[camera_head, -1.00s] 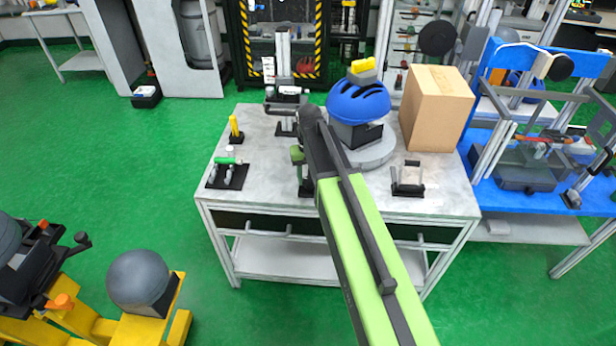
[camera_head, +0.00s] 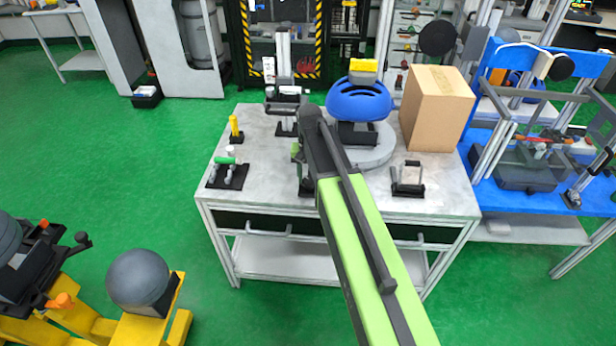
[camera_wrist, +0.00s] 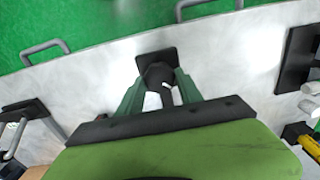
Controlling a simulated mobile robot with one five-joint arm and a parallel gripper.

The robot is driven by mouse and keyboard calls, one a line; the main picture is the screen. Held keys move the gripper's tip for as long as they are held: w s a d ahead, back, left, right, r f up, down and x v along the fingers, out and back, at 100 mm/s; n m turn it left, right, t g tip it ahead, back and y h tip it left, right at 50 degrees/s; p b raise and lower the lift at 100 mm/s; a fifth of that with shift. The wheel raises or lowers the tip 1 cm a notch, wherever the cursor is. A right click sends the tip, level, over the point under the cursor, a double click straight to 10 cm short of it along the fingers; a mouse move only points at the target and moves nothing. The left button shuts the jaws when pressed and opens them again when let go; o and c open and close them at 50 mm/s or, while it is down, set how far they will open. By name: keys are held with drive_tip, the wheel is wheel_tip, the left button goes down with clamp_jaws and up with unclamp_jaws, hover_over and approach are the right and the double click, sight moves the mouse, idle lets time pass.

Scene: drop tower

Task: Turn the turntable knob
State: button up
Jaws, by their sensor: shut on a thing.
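The dark turntable knob (camera_wrist: 158,72) sits on a black square base near the table edge in the wrist view. My gripper (camera_wrist: 160,88) has its green fingers on both sides of the knob, shut on it. In the head view my arm hides most of the gripper and the knob. The grey round turntable (camera_head: 374,158) stands behind my arm on the table. A blue helmet (camera_head: 358,103) with a yellow block (camera_head: 363,66) on top rests over a dark stand on the turntable.
A cardboard box (camera_head: 436,108) stands close to the right of the turntable. A black-based fixture (camera_head: 408,180) is at the table's front right. A tool holder (camera_head: 228,174) and a yellow item (camera_head: 235,127) are on the left. A clamp stand (camera_head: 285,100) stands behind.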

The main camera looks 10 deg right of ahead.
sight(309, 181)
drive_tip(key=o, duration=1.4)
drive_tip(key=shift+c, duration=0.2)
wheel_tip(309, 181, up, 17)
drive_tip(key=p, duration=1.7)
drive_tip(key=shift+r, duration=0.15)
drive_tip(key=s+n, duration=0.3)
drive_tip(key=s, duration=1.1)
drive_tip(key=shift+s+a+n, duration=0.15)
drive_tip(key=shift+a+n, duration=0.15)
